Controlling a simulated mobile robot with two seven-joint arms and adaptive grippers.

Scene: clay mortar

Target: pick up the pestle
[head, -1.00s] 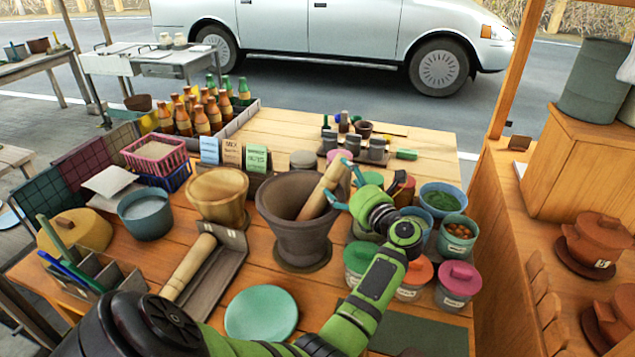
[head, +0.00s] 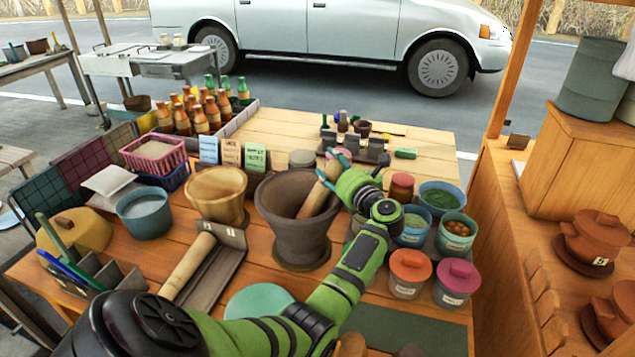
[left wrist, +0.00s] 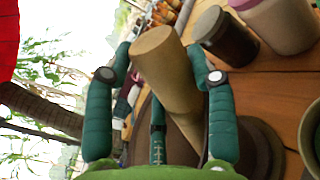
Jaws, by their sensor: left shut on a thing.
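The pestle (head: 318,197) is a light wooden rod that leans to the upper right in the dark clay mortar (head: 292,225). Its lower end is hidden inside the mortar. My left gripper (head: 333,170) is shut on the upper part of the pestle, just above the mortar's right rim. In the left wrist view the pestle (left wrist: 160,65) stands between the green fingers of the left gripper (left wrist: 165,85), its round end towards the camera. The mortar stands upright on the wooden table. My right gripper is not in view.
A wooden bowl (head: 216,196) stands beside the mortar. Lidded jars (head: 409,272) and small bowls (head: 457,232) crowd the right. A teal plate (head: 258,303) lies in front, partly behind my arm. Bottles stand at the back left.

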